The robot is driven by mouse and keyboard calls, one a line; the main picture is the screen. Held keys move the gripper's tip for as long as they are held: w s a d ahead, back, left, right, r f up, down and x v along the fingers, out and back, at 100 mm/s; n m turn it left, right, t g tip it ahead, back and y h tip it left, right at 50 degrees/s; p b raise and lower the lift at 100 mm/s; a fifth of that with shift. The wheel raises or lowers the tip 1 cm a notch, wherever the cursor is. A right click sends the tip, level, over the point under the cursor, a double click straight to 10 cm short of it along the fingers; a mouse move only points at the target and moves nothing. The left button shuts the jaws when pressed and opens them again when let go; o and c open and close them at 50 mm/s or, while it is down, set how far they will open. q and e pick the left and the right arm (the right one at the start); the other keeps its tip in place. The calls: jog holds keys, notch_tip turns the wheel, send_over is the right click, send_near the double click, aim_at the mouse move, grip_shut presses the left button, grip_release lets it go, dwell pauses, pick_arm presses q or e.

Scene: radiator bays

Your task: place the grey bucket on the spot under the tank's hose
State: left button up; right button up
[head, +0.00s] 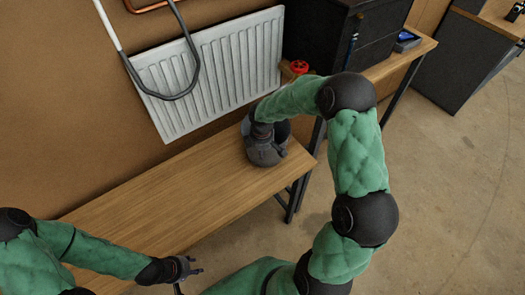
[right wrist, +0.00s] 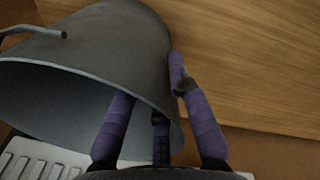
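The grey bucket (head: 268,156) is at the right end of the wooden bench, below the radiator, partly covered by my right arm. It fills much of the right wrist view (right wrist: 110,55), its mouth towards the camera and its bail handle at the upper left. My right gripper (head: 262,130) is at the bucket's rim. In the right wrist view, two fingers reach inside the mouth and one lies along the outer wall; their inner tips are hidden. My left gripper (head: 187,274) is open and empty by the bench's front edge. The tank and the spot are not identifiable.
The wooden bench (head: 165,200) is bare left of the bucket. A white radiator (head: 225,60) hangs behind it. A looped grey hose or pipe (head: 187,75) hangs before the radiator. A black cabinet (head: 320,35) and a red-topped item (head: 299,67) stand behind the bucket.

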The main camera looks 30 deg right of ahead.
dwell(0.3)
jog(key=shift+r, duration=0.25)
notch_tip(320, 180, up, 12)
jog(key=p, duration=0.2)
jog(key=shift+s+a, duration=0.4)
jog(key=shift+s, duration=0.05)
jog(key=shift+s+d+f, duration=0.1)
